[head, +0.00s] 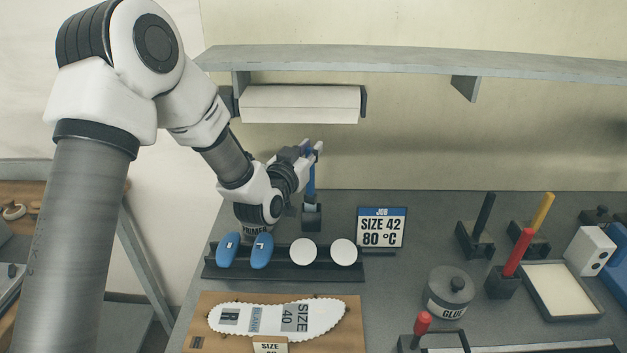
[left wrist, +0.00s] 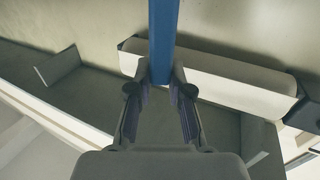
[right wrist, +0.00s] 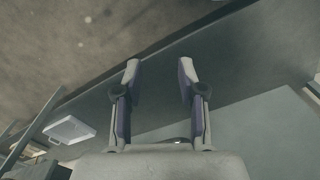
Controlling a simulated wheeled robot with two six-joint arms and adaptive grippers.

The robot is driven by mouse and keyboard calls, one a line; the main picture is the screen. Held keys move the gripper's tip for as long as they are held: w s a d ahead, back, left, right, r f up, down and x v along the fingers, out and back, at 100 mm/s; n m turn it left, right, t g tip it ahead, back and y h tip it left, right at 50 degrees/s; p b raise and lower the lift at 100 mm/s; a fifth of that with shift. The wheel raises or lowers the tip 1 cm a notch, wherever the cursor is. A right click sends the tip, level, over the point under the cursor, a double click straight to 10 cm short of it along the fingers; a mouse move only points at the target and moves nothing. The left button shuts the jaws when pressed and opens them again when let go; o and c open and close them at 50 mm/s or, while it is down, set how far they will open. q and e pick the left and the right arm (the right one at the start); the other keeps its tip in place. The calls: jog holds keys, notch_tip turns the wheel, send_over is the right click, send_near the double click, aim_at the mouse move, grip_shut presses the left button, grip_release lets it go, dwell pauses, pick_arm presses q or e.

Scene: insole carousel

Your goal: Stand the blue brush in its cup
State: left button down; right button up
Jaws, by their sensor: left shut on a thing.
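The blue brush (head: 311,183) is upright at the back of the bench in the head view. My left gripper (head: 308,149) is shut on its upper part. In the left wrist view the blue handle (left wrist: 163,35) runs between the fingertips of my left gripper (left wrist: 159,86). A dark cup (head: 312,218) stands directly below the brush. The brush's lower end meets the cup's top; I cannot tell whether it is inside. My right gripper (right wrist: 160,75) is open and empty in the right wrist view, and is outside the head view.
A rack (head: 290,270) with blue and white pads stands in front of the cup. A job sign (head: 382,228) is to its right. Black, yellow and red brushes, a glue pot (head: 450,290) and a tray (head: 560,290) stand farther right. A shelf (head: 420,63) hangs above.

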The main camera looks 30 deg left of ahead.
pick_arm(q)
send_over(311, 194)
jog(key=f, duration=0.4)
jog(key=shift+w+f, duration=0.15)
jog(key=shift+w, duration=0.2)
jog(key=shift+a+f, duration=0.15)
jog(key=shift+s+f, duration=0.1)
jog(key=shift+f, duration=0.05)
jog(key=c, duration=1.1)
grip_release()
jog(key=shift+s+r, duration=0.1)
jog(key=shift+r, duration=0.1)
jog(key=s, duration=0.4)
jog(key=s+b, duration=0.1)
jog(key=s, duration=0.3)
jog(key=s+b, duration=0.1)
jog(key=s, duration=0.2)
jog(key=shift+s+d, duration=0.35)
jog(key=shift+s, duration=0.05)
